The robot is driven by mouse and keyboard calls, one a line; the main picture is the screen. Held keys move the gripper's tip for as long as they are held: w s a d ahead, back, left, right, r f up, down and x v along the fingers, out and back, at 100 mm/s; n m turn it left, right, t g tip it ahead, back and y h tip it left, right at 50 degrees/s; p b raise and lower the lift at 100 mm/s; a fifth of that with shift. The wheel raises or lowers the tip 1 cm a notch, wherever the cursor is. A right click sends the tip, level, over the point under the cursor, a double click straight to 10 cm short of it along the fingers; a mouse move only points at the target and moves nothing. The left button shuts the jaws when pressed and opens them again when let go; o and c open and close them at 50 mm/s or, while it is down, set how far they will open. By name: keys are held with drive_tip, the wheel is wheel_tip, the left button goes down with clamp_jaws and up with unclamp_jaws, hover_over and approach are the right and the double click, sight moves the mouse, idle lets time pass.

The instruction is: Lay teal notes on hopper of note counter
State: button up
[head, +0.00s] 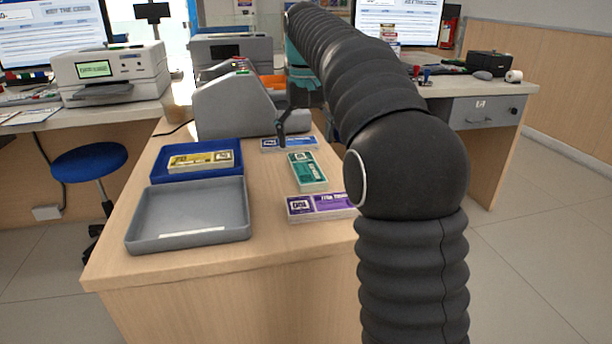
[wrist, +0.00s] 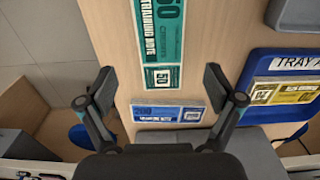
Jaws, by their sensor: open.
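The teal notes (head: 307,171) lie flat on the wooden counter, right of the trays. In the wrist view the teal notes (wrist: 158,45) extend from the top edge to just ahead of the fingertips. My gripper (wrist: 158,82) is open and empty, its two fingers spread on either side of the line of the teal bundle. In the head view my gripper (head: 291,128) hangs over the counter's far part, beyond the teal notes and close to the blue notes. The grey note counter (head: 232,106) stands left of it; its hopper cannot be made out clearly.
Blue notes (head: 290,144) lie behind the teal ones, and purple notes (head: 320,206) lie in front, partly hidden by my arm. A blue tray (head: 166,176) holds yellow notes (head: 201,161). An empty grey tray (head: 190,212) sits in front of it.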

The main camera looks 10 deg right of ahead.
sight(306, 166)
drive_tip(key=shift+s+f+b, duration=0.15)
drive_tip(key=shift+f+b, duration=0.65)
drive_tip(key=shift+f, duration=2.1)
drive_tip(key=c, duration=1.4)
drive_tip(key=shift+r, duration=0.6)
wheel_tip(306, 166, up, 4)
drive_tip(key=shift+s+d+f+p, duration=0.1)
drive_tip(key=shift+d+f+p, duration=0.1)
drive_tip(key=shift+p, duration=0.5)
drive_tip(key=s+d+r, duration=0.6)
drive_tip(key=s+d, duration=0.1)
drive_tip(key=s, duration=0.1)
drive_tip(key=shift+d+r, duration=0.15)
drive_tip(key=shift+d, duration=0.15)
